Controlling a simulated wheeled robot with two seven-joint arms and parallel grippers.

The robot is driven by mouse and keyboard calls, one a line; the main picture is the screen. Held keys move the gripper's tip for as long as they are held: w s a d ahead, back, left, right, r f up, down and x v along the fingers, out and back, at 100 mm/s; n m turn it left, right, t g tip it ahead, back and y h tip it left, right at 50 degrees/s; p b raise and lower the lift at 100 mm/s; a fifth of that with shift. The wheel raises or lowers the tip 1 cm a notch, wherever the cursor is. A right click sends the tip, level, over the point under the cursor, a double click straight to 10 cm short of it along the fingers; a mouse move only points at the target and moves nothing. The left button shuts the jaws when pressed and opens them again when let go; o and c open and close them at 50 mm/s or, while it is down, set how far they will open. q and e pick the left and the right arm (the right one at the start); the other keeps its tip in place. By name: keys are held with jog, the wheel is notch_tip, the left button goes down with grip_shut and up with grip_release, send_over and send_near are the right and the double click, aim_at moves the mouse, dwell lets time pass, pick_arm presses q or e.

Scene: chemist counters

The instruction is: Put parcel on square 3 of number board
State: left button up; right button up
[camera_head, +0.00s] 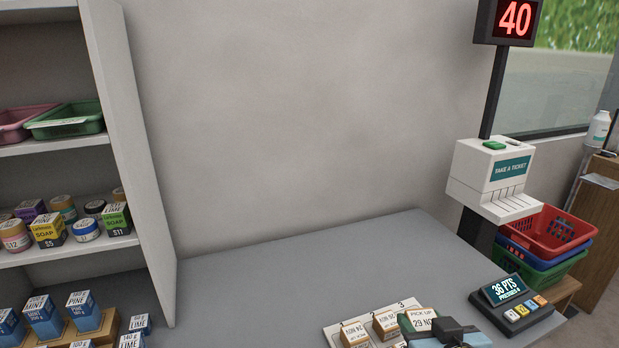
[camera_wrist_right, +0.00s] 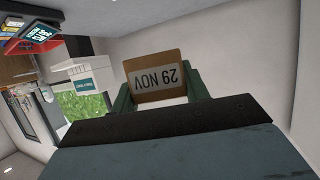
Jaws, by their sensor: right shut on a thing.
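The parcel (camera_head: 421,317) is a small brown box with a white label reading "PICK UP 29 NOV". My right gripper (camera_head: 424,325) is shut on it, with green fingers on its two sides. In the right wrist view the parcel (camera_wrist_right: 155,77) shows upside down between the fingertips (camera_wrist_right: 160,92). The white number board (camera_head: 333,334) lies on the counter at the bottom edge, partly cut off. Its figure 3 shows just left of and behind the parcel. Whether the parcel touches the board I cannot tell. My left gripper is out of view.
Two labelled brown boxes (camera_head: 355,331) (camera_head: 386,323) stand on the board, left of the parcel. A points display (camera_head: 510,303) stands to the right, with a ticket dispenser (camera_head: 493,180) behind. The grey counter (camera_head: 300,270) behind the board is clear. Shelves (camera_head: 130,150) stand left.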

jog(key=shift+s+d+r+m+h, duration=0.35)
jog(key=shift+d+r+m+h, duration=0.05)
jog(key=shift+d+r, duration=0.2)
jog(key=w+a+f+n+y, duration=0.4)
jog(key=a+f, duration=0.3)
jog(key=f, duration=0.1)
jog(key=shift+f+g+y, duration=0.3)
jog(key=shift+f, duration=0.1)
jog(key=shift+f, duration=0.1)
notch_tip(320, 180, down, 6)
jog(key=shift+r+b, duration=0.25)
jog(key=shift+b, duration=0.5)
notch_tip(320, 180, down, 3)
jog(key=shift+r, duration=0.15)
jog(key=shift+f, duration=0.6)
jog(key=shift+f, duration=0.15)
jog(key=o, duration=1)
